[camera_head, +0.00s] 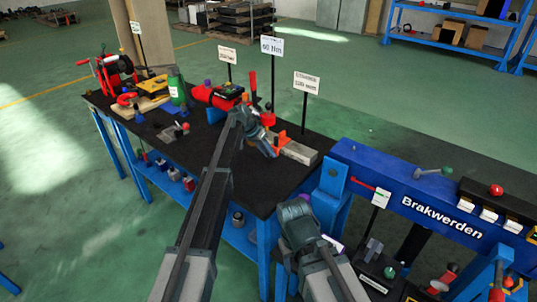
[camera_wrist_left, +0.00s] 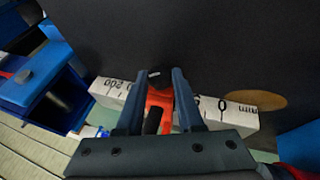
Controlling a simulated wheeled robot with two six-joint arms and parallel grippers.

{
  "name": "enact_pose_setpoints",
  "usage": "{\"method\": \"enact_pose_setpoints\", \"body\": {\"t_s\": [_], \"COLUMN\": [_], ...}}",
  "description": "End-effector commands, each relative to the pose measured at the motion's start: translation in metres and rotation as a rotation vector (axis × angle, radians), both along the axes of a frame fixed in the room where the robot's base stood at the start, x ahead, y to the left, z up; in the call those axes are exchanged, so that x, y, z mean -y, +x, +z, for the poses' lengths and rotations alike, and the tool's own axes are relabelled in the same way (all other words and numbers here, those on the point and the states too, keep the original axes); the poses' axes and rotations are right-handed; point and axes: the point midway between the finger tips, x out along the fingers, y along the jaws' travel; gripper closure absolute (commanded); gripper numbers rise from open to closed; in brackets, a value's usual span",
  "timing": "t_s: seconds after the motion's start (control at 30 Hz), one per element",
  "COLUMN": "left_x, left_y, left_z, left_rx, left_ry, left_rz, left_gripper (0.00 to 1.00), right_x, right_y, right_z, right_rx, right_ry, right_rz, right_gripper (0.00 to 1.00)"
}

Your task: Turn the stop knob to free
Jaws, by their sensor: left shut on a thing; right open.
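A pale scale bar (camera_head: 300,152) lies on the black bench top. An orange-red piece (camera_wrist_left: 159,108), which looks like the stop, sits on the bar. It also shows in the head view (camera_head: 282,139). My left gripper (camera_head: 270,148) is shut on it, its two fingers (camera_wrist_left: 156,100) on either side. A separate knob or its setting cannot be made out. My right gripper (camera_head: 298,218) is low, beside the bench's near right end, open; its fingertips are unclear.
A sign (camera_head: 306,83) stands behind the bar, with a "60 Nm" sign (camera_head: 272,46) to its left. The blue "Brakwerden" beam (camera_head: 400,190) is close on the right.

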Motion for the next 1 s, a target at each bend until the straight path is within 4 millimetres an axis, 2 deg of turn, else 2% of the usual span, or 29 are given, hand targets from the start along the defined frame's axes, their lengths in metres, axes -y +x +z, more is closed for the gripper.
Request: {"method": "enact_pose_setpoints", "body": {"t_s": [0.7, 0.73, 0.87, 1.0], "left_x": [-0.0025, -0.0025, -0.0022, -0.0018], "left_y": [0.0002, 0.0002, 0.0004, 0.0004], "left_z": [-0.0004, -0.0004, -0.0003, -0.0001], "left_rx": [-0.046, -0.046, -0.046, -0.046], "left_ry": [-0.056, -0.056, -0.056, -0.056], "left_rz": [0.001, 0.001, 0.001, 0.001], "left_gripper": [1.00, 0.59, 0.35, 0.34], "right_x": [0.0000, 0.0000, 0.0000, 0.0000], "right_y": [0.0000, 0.0000, 0.0000, 0.0000], "right_z": [-0.0051, -0.0050, -0.0050, -0.0050], "right_rx": [0.000, 0.000, 0.000, 0.000], "right_ry": [0.000, 0.000, 0.000, 0.000], "right_rz": [0.000, 0.000, 0.000, 0.000], "right_gripper": [0.47, 0.47, 0.47, 0.47]}}
